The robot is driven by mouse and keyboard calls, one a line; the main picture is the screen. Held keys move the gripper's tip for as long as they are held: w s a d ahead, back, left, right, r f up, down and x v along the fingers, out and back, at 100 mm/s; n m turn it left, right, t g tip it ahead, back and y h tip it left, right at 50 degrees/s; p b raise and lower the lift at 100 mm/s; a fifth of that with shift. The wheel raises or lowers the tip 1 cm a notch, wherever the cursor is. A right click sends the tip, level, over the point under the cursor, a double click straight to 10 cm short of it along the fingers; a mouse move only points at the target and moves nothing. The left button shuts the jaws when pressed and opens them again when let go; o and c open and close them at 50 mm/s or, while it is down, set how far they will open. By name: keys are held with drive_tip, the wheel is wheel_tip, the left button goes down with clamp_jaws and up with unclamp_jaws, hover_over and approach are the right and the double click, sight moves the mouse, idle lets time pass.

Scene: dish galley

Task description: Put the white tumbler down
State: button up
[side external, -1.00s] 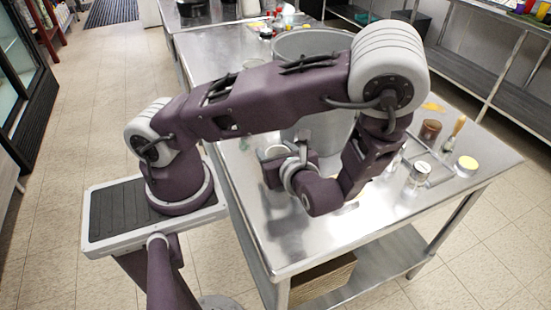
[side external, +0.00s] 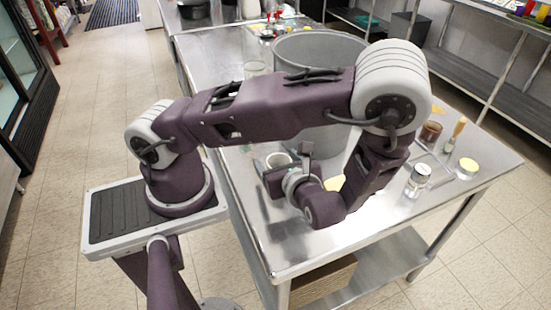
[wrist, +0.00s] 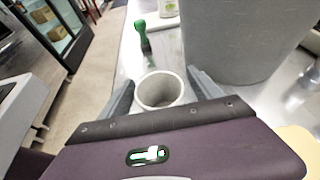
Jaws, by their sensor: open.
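The white tumbler (wrist: 148,105) stands upright on the steel table (wrist: 128,68), its open mouth facing my wrist camera. It also shows in the side view (side external: 278,159), partly hidden behind my gripper. My gripper (side external: 274,172) is open in the side view. In the wrist view its two grey fingers (wrist: 163,86) are spread, one on each side of the tumbler. I cannot tell whether either finger touches it.
A large grey pot (side external: 340,52) stands close beside the tumbler. A green-handled brush (wrist: 142,36) lies beyond the tumbler. A clear glass (side external: 255,68) stands farther back. Jars (side external: 418,180) and a wooden-handled brush (side external: 459,127) occupy the table's right side.

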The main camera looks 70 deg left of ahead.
sight(280, 155)
drive_tip(key=shift+o, duration=0.5)
drive_tip(key=v, duration=0.5)
drive_tip(key=shift+s+d+r, duration=0.2)
drive_tip(key=shift+s+d, duration=0.15)
drive_tip(key=shift+s, duration=0.1)
drive_tip(key=r+n+g+h, duration=0.1)
drive_tip(key=r+h, duration=0.1)
drive_tip(key=a+r+n+g+h, duration=0.1)
drive_tip(key=r+h, duration=0.1)
drive_tip(key=h, duration=0.1)
drive_tip(key=a+r+n+g+h, duration=0.1)
drive_tip(key=r+h, duration=0.1)
drive_tip(key=shift+s+r+n, duration=0.2)
drive_tip(key=shift+r+n, duration=0.1)
drive_tip(key=shift+n, duration=0.1)
drive_tip(key=f, duration=0.1)
drive_tip(key=f+h, duration=0.1)
drive_tip(key=w+f+h, duration=0.1)
drive_tip(key=f, duration=0.1)
drive_tip(key=shift+a+f+n, duration=0.15)
drive_tip(key=shift+a+n, duration=0.15)
drive_tip(key=shift+n, duration=0.1)
drive_tip(key=x, duration=0.4)
drive_tip(key=w+x, duration=0.1)
drive_tip(key=x, duration=0.1)
drive_tip(key=shift+a+f, duration=0.1)
drive_tip(key=shift+f, duration=0.35)
drive_tip(key=shift+c, duration=0.2)
